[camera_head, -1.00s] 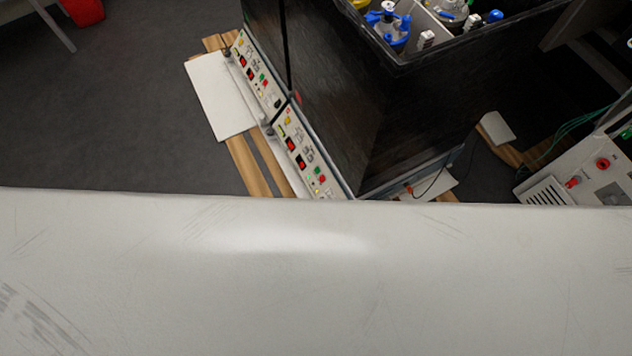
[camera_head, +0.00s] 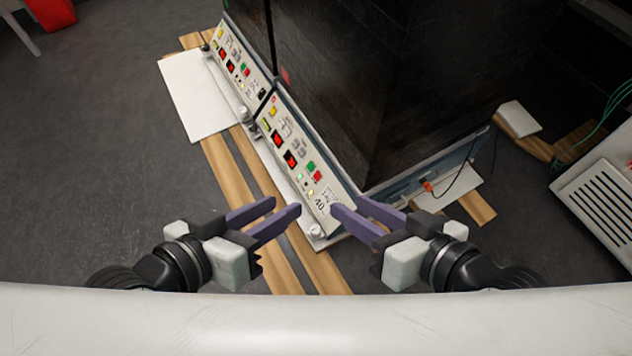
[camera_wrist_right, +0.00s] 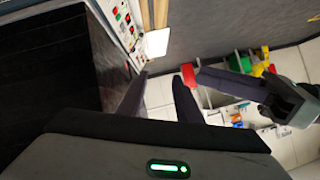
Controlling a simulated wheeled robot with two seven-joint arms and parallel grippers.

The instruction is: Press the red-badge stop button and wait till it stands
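Two slanted white control panels stand at the foot of the dark shaker housings. The nearer panel (camera_head: 290,150) has a small red badge (camera_head: 275,99) at its far top corner. Near its lower end are a green button (camera_head: 311,166) and a red button (camera_head: 318,176). The farther panel (camera_head: 232,56) has a similar green and red pair; its badge is too small to read. My left gripper (camera_head: 285,206) is open and empty, left of the nearer panel's lower end. My right gripper (camera_head: 348,204) is open and empty, just right of that end; its parted fingers also show in the right wrist view (camera_wrist_right: 158,90).
The dark housing (camera_head: 400,90) rises behind the panels. A white board (camera_head: 200,95) lies left of the panels, over wooden slats (camera_head: 235,180). A white vented box (camera_head: 600,205) and green cables stand at the right. Grey floor (camera_head: 90,150) is clear at the left.

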